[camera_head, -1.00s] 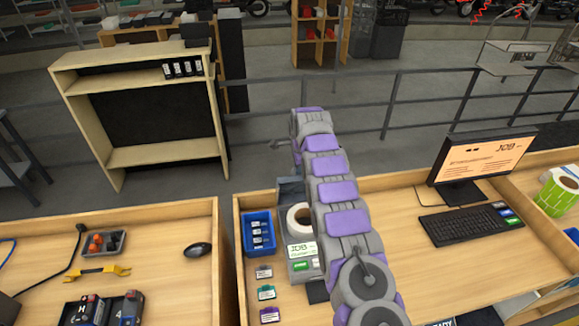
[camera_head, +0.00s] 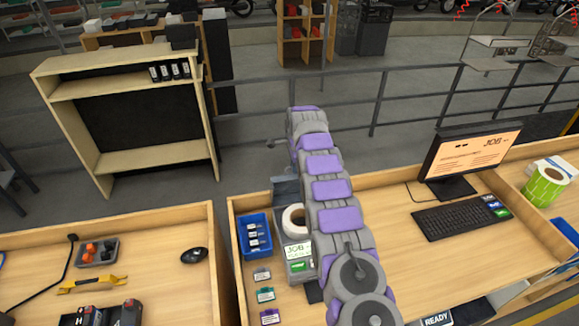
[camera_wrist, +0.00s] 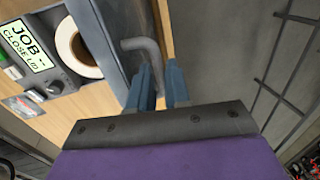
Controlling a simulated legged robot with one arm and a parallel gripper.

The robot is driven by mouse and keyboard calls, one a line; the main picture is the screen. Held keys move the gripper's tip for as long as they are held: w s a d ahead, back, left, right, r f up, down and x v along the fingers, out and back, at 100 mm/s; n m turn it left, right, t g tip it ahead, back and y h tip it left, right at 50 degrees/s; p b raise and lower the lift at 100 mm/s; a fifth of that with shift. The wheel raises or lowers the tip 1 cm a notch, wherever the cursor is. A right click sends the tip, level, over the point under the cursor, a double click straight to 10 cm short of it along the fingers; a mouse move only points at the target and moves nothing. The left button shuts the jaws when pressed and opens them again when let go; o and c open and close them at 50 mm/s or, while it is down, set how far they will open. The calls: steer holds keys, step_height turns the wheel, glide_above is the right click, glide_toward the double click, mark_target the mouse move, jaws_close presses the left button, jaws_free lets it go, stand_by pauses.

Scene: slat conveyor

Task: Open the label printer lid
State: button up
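The grey label printer (camera_head: 299,264) stands on the right-hand desk, partly behind my arm. Its lid (camera_head: 284,188) stands raised behind the white label roll (camera_head: 293,219). In the wrist view the printer screen (camera_wrist: 25,47) reads "JOB" and what looks like "CLOSE LID". The lid's blue-grey panel (camera_wrist: 98,38) carries a bent grey handle (camera_wrist: 141,46). My gripper (camera_wrist: 162,78) has its two blue fingers on either side of the handle's end, with a narrow gap between them. I cannot tell whether they press on it. The gripper is hidden in the head view.
A blue bin (camera_head: 254,237) and several small label cartridges (camera_head: 265,295) lie left of the printer. A monitor (camera_head: 468,160) and keyboard (camera_head: 458,217) stand to the right. A railing (camera_head: 400,103) runs behind.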

steer(key=o, duration=0.3)
steer(key=shift+s+d+f, duration=0.1)
steer(key=shift+d+f, duration=0.05)
steer(key=shift+d, duration=0.15)
steer(key=shift+a, duration=0.4)
steer(key=shift+s+a+r, duration=0.1)
steer(key=shift+a+r, duration=0.3)
steer(key=shift+a, duration=0.05)
steer(key=shift+s+d+r+p, duration=0.45)
steer(key=shift+r, duration=2.25)
steer(key=shift+s+d+r+p, duration=0.4)
steer(key=shift+d+r, duration=0.1)
steer(key=shift+r, duration=2.15)
steer(key=shift+s+d+r+p, duration=0.45)
steer(key=shift+r, duration=2.25)
